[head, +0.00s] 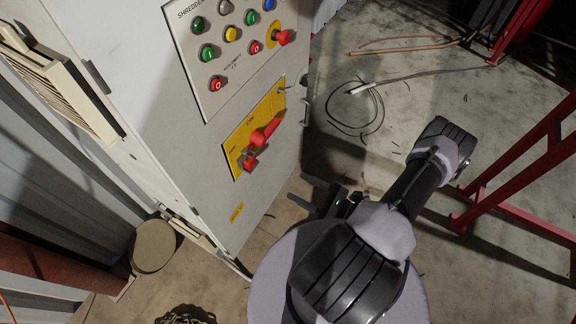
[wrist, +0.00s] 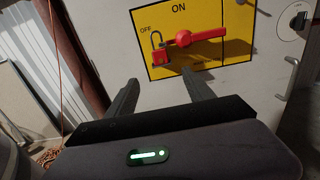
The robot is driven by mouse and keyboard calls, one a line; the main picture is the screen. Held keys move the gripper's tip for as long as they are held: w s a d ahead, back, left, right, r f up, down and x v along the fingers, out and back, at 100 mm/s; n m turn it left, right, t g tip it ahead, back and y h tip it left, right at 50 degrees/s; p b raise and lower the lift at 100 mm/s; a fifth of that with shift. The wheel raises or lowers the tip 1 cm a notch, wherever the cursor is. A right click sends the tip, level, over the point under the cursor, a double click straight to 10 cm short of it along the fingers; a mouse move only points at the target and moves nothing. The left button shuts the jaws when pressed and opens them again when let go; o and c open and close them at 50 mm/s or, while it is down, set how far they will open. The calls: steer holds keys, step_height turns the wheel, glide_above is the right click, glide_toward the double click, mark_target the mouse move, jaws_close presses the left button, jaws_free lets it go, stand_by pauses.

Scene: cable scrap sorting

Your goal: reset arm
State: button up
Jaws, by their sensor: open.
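My gripper (head: 306,192) is open and empty in front of the lower part of a grey control cabinet (head: 190,150). In the wrist view its two dark fingers (wrist: 163,90) stand apart and point at the cabinet door, below a yellow switch plate (wrist: 218,15). The plate carries a red rotary handle (wrist: 208,34) and a red padlock (wrist: 161,52). The handle lies near horizontal in the wrist view, and the plate reads ON and OFF. In the head view the handle (head: 268,131) also shows. The fingers appear apart from the handle and the padlock.
A panel of coloured buttons (head: 231,40) sits above the switch. A red metal frame (head: 520,215) stands at the right. Loose black cable (head: 355,105) lies on the concrete floor behind my arm. A round beige lid-like object (head: 153,246) is at the lower left.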

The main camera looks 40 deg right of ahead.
steer(key=w+a+r+n+g+y, duration=0.2)
steer(key=a+r+n+g, duration=0.3)
steer(key=r+n+g, duration=0.4)
steer(key=w+a+r+n+g+y, duration=0.25)
steer(key=a+r+n+g, duration=0.35)
steer(key=r, duration=0.6)
steer(key=s+a+r+n+t+h, duration=0.2)
steer(key=s+a+r+n+h, duration=0.2)
steer(key=r, duration=0.4)
steer(key=s+a+r+n+t+h, duration=0.1)
steer(key=s+a+r+n+h, duration=0.2)
steer(key=a+r+n, duration=0.3)
step_height(320, 180, up, 3)
steer(key=n+h, duration=0.1)
steer(key=n, duration=0.1)
steer(key=shift+s+a+n+t+h, duration=0.2)
steer(key=shift+s+n+t+h, duration=0.1)
steer(key=shift+s+t+h, duration=0.1)
steer(key=shift+r, duration=0.1)
steer(key=shift+c, duration=0.2)
